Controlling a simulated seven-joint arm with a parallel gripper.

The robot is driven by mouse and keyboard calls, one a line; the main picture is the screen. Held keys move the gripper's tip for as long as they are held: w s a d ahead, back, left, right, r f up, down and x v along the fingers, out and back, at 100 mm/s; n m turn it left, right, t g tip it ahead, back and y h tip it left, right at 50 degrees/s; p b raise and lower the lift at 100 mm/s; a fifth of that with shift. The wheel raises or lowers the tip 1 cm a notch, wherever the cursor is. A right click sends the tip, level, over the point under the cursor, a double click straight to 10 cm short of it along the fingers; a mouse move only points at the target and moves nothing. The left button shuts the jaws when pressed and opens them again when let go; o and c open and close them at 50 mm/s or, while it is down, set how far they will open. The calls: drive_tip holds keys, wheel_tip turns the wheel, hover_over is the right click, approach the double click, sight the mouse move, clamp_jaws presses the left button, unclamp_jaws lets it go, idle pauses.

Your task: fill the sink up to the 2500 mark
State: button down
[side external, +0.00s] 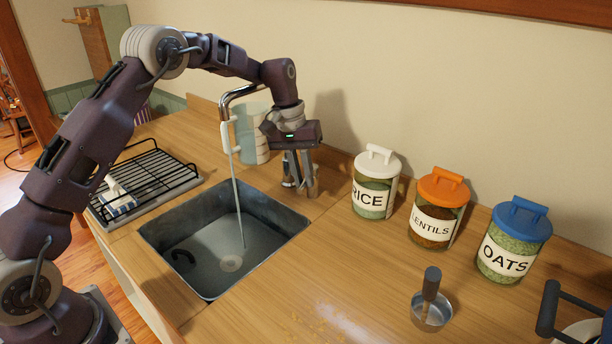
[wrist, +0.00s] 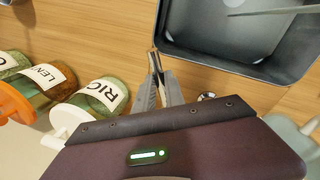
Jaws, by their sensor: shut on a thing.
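The metal sink (side external: 165,235) is set into the wooden counter, and its corner shows in the wrist view (wrist: 205,52). A thin water stream (side external: 237,200) falls from the chrome faucet (side external: 240,92) into it. I cannot make out a 2500 mark or the water level. My gripper (side external: 302,190) points down at the sink's back right. Its fingers, also in the wrist view (wrist: 155,62), are shut on a small metal lever (wrist: 154,50).
Rice (side external: 376,185), lentils (side external: 438,210) and oats (side external: 512,242) jars line the wall. A small metal cup (side external: 430,315) with a dark handle stands in front. A black drying rack (side external: 150,178) is left of the sink.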

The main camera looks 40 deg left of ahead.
drive_tip(key=shift+r, duration=0.1)
idle(0.3)
drive_tip(key=c, duration=1.4)
unclamp_jaws()
